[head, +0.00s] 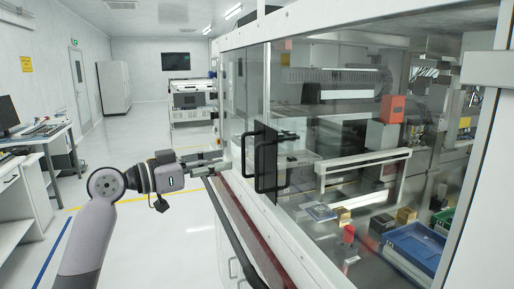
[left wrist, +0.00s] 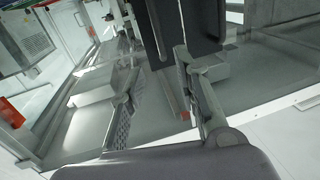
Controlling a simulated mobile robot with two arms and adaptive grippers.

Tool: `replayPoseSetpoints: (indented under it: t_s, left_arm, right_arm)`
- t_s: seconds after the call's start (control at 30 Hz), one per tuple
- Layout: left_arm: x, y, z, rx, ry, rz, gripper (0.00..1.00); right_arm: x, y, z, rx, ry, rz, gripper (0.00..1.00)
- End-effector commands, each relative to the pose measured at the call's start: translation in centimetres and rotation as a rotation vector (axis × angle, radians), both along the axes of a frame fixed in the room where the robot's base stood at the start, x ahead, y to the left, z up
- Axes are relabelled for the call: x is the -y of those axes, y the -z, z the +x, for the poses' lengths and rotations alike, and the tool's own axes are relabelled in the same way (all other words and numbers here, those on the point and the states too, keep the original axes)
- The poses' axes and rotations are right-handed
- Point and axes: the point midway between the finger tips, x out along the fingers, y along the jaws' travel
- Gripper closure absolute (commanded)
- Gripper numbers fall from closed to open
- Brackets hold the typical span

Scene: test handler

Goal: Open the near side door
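The side of the machine has clear glass door panels (head: 340,100) in white frames, and they look shut. A black upright handle (head: 258,160) stands out from the glass near the left end. My left gripper (head: 222,162) is just left of this handle at about its mid height. In the left wrist view its two fingers (left wrist: 156,62) are spread apart. The black handle shows there too (left wrist: 190,22), just ahead of the fingertips, with its lower end between them. I cannot tell whether they touch. My right gripper is in neither view.
A long dark rail (head: 238,240) runs along the machine's side below the glass. Blue trays (head: 415,243) and small blocks lie inside behind the glass. A desk with a monitor (head: 8,112) stands at the left. The floor between is clear.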

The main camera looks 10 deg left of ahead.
Motion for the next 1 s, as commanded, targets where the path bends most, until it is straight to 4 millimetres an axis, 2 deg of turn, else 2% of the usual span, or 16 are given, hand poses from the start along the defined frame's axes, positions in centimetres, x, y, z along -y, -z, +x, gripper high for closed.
replayPoseSetpoints:
  t_s: [0.03, 0.23, 0.5, 0.93, 1.0]
  left_arm:
    - [0.9, -0.5, 0.9, -0.003, 0.002, -0.004, 0.70]
    - [4.0, -0.5, 4.0, -0.002, 0.002, -0.004, 0.70]
    - [7.0, -0.2, 7.1, -0.004, -0.001, -0.002, 0.70]
    - [7.7, 0.0, 7.9, 0.000, -0.002, 0.000, 0.70]
    - [7.7, 0.0, 7.9, 0.000, -0.002, 0.000, 0.73]
  right_arm:
    - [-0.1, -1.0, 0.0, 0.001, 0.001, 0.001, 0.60]
    - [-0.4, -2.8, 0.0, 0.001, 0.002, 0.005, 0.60]
    - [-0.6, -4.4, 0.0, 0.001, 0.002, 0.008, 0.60]
    - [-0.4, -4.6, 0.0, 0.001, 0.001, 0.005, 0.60]
    - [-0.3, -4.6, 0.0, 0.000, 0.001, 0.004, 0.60]
